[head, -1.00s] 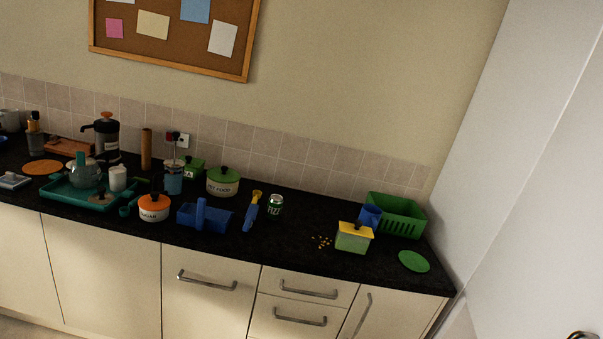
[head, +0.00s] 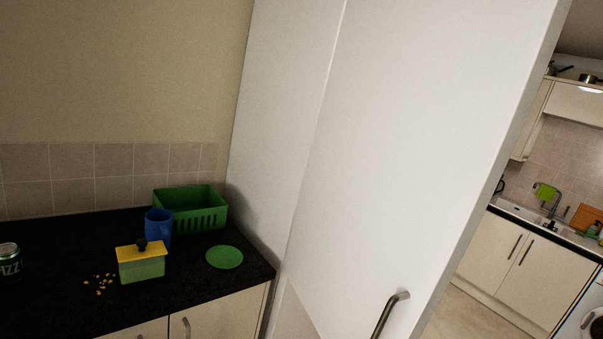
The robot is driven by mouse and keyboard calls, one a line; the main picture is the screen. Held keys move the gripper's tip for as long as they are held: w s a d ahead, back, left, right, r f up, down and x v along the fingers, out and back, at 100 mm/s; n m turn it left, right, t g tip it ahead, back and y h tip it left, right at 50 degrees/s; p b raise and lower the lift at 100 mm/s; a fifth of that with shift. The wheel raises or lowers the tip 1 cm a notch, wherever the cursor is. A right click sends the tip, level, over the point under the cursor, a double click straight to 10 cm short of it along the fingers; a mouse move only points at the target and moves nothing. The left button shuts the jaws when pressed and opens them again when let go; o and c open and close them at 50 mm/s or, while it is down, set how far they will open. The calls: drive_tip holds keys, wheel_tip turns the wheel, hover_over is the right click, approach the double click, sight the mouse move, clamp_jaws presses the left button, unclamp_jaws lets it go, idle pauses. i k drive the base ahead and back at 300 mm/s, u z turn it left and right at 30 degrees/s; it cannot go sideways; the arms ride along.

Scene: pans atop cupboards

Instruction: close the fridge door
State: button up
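The fridge door (head: 430,130) is a tall white panel filling the middle and right of the head view. A curved metal handle (head: 390,311) is on its face, low and near its right edge. A straight seam on its left separates it from another white panel (head: 285,110), which looks like the fridge side. The door seems to stand out from the body, but I cannot tell how far it is open. Its top and bottom are out of frame. My gripper is not in view.
The black counter (head: 55,245) at left holds a green basket (head: 205,218), blue cup (head: 158,226), yellow-lidded box (head: 142,266), green plate (head: 224,257) and can (head: 9,261). Beyond the door's right edge are open floor (head: 485,315), cupboards (head: 510,250) and a sink.

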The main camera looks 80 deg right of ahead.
sight(427, 104)
drive_tip(key=z, duration=2.5)
drive_tip(key=k, duration=0.45)
drive_tip(key=u, duration=0.2)
drive_tip(key=i, duration=0.45)
drive_tip(key=z, duration=0.9)
